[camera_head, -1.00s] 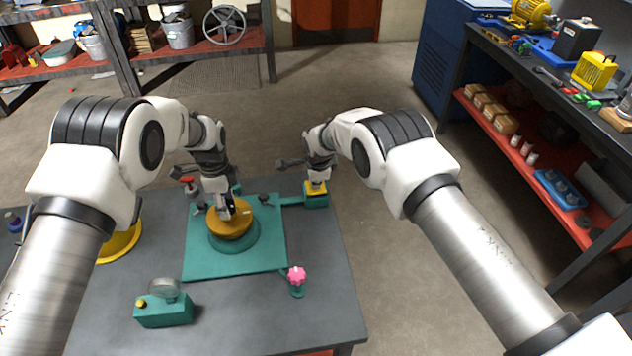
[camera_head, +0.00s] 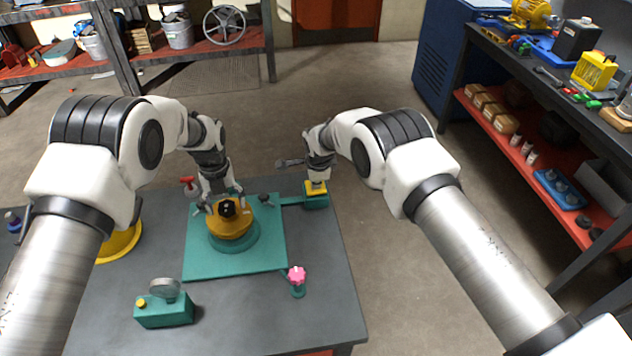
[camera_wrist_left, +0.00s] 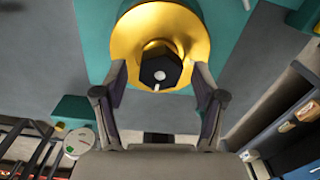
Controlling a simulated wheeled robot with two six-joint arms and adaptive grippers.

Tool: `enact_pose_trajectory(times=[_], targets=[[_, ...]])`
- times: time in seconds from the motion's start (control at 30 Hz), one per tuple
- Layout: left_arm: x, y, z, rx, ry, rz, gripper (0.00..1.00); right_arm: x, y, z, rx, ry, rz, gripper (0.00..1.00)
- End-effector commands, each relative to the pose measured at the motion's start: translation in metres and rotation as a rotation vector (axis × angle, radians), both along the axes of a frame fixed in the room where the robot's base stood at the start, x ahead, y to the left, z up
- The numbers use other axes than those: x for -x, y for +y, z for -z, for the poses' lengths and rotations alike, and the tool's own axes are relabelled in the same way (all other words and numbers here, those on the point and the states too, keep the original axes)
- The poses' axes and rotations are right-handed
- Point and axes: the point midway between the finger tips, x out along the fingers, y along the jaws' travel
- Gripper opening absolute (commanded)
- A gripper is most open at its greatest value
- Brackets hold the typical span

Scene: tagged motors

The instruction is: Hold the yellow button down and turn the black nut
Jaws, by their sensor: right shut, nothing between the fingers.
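The black nut (camera_head: 228,208) sits on top of the gold-yellow round body (camera_head: 231,228) on a teal plate (camera_head: 200,265). My left gripper (camera_head: 223,204) is open at the nut, coming from its far side. In the left wrist view the black nut (camera_wrist_left: 160,70) lies between and just beyond the spread fingertips (camera_wrist_left: 160,78), with a visible gap on each side. The yellow button (camera_head: 316,188) is on a teal box (camera_head: 317,202) at the plate's far right. My right gripper (camera_head: 316,182) is shut and points down onto the button, apparently touching it; its fingertips are partly hidden.
A pink knob (camera_head: 297,275) stands at the plate's near right corner. A teal gauge box (camera_head: 165,311) is at the table's front left. A red-handled part (camera_head: 189,186) stands behind the plate. The table's (camera_head: 320,320) front right is clear.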

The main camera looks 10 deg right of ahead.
Motion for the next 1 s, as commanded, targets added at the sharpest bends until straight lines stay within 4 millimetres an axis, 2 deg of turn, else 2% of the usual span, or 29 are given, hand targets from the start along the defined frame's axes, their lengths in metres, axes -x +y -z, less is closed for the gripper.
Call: enact_pose_trajectory(times=[0.27, 0.37, 0.83, 0.9, 1.0], targets=[[0.0005, -0.0001, 0.0011, 0.000, 0.001, -0.002, 0.83, 0.0013, -0.0001, 0.0021, 0.000, 0.004, 0.000, 0.00], [0.0005, -0.0001, 0.0012, 0.000, 0.002, -0.055, 0.83, 0.0013, 0.0000, 0.0021, 0.000, 0.004, 0.000, 0.00], [0.0001, -0.0009, 0.0014, 0.002, 0.001, -1.087, 0.83, 0.0013, 0.0000, 0.0021, 0.000, 0.004, 0.000, 0.00], [0.0001, -0.0010, 0.0014, 0.002, 0.001, -1.213, 0.83, 0.0013, 0.0000, 0.0021, 0.000, 0.004, 0.000, 0.00], [0.0001, -0.0011, 0.0014, 0.002, 0.001, -1.300, 0.83, 0.0013, 0.0000, 0.0021, 0.000, 0.004, 0.000, 0.00]])
